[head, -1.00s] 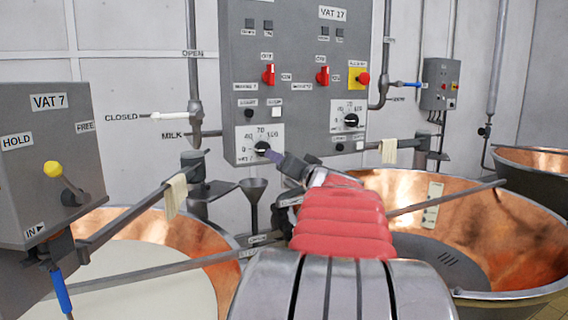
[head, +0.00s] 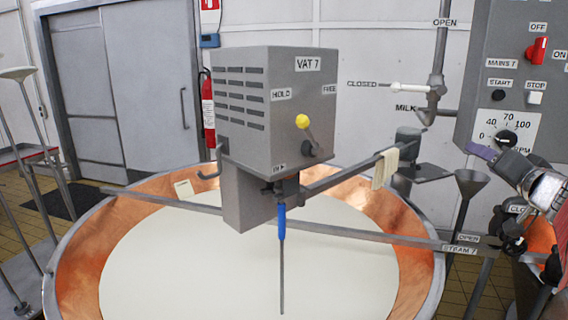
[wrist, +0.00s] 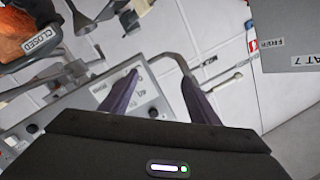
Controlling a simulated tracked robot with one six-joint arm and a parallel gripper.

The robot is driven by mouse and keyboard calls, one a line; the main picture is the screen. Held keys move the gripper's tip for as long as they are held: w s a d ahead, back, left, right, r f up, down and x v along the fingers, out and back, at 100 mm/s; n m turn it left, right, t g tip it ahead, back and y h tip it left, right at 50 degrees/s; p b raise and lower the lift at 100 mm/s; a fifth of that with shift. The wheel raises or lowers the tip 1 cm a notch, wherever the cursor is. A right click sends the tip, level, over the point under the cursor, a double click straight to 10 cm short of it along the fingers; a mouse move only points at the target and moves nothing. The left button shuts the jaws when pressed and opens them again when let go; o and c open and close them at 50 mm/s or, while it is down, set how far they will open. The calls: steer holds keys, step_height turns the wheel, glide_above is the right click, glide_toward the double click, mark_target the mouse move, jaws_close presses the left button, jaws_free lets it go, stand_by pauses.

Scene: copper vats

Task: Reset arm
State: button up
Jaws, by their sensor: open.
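My gripper (head: 484,152) is at the right edge in the head view, in front of the lower part of the grey control panel (head: 474,104). Its purple fingers look close to the speed dial (head: 505,138); I cannot tell whether they touch it. In the wrist view my gripper (wrist: 160,92) shows two dark purple fingers spread apart with nothing between them. The panel with its dial (wrist: 153,112) shows behind and beside the left finger. Most of my arm is out of the head view.
The copper vat (head: 78,270), filled with pale liquid, takes up the lower middle. Above it hang the VAT 7 box (head: 255,120) and a blue-handled rod (head: 282,225). A funnel (head: 470,182) and steam pipe (head: 400,238) lie near my gripper. Grey doors (head: 125,95) stand back left.

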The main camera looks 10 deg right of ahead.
steer(key=w+a+f+n+g+y, duration=0.1)
steer(key=a+f+n+y, duration=0.15)
steer(key=a, duration=0.75)
steer(key=w+a+f+n+g+y, duration=0.1)
steer(key=w+a+f+y, duration=0.15)
steer(key=a, duration=0.75)
steer(key=a+f+n+g+y, duration=0.1)
steer(key=a+f+n+y, duration=0.2)
steer(key=a, duration=0.7)
steer(key=s+a+f+n+g+y, duration=0.1)
steer(key=s+a+f+n+g, duration=0.1)
steer(key=s+a+f+g, duration=0.55)
steer(key=s+a+f+n+h, duration=0.2)
steer(key=s+a+f, duration=0.4)
steer(key=s+f, duration=0.4)
steer(key=shift+s+a+f+h, duration=0.2)
steer(key=shift+s+f+h, duration=0.2)
steer(key=shift+s+h, duration=0.3)
steer(key=shift+n, duration=0.25)
steer(key=shift+c, duration=0.2)
